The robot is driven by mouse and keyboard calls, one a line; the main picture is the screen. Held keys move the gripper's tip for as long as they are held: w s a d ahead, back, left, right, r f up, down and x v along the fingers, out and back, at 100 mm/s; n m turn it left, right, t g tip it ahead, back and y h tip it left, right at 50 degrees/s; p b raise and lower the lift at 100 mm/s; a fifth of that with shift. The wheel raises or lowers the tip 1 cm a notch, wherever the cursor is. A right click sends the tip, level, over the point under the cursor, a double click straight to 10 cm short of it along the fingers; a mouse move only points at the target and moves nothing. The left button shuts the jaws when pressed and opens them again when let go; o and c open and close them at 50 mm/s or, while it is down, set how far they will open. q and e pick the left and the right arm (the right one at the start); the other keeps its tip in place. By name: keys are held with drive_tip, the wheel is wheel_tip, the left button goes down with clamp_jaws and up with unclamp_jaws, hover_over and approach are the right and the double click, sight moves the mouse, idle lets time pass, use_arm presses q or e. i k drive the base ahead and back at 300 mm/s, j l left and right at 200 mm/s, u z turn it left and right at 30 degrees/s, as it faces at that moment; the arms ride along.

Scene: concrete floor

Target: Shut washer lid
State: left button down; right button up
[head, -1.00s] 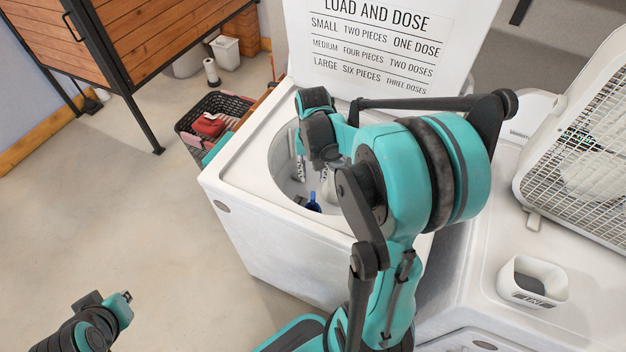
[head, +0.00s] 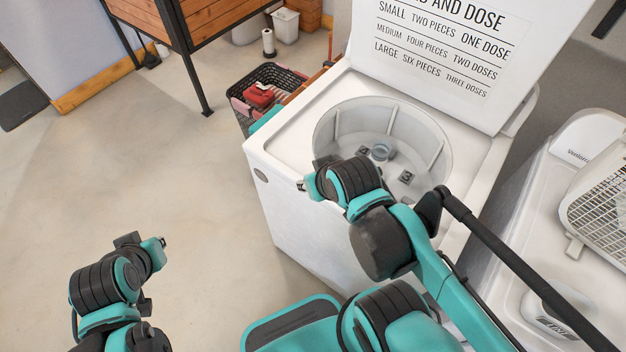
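The white washer (head: 291,219) stands right of centre with its top opening and grey drum (head: 335,128) exposed. Its white lid (head: 400,62), printed with load and dose text, stands raised at the back of the opening. My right gripper (head: 304,186) is at the front left edge of the washer top, in front of the drum opening and well away from the lid. Its fingers are mostly hidden by its own wrist. My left gripper (head: 160,242) is at the lower left, over the floor and apart from the washer. Its fingers are too small to read.
A dark basket (head: 278,77) with a red item sits beside the washer's left side. A wooden cabinet (head: 212,20) stands behind it. A second white machine (head: 545,185) with a white fan (head: 600,195) on it is to the right. The floor at left is clear.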

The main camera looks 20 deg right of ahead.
sight(475, 61)
drive_tip(key=z, duration=1.55)
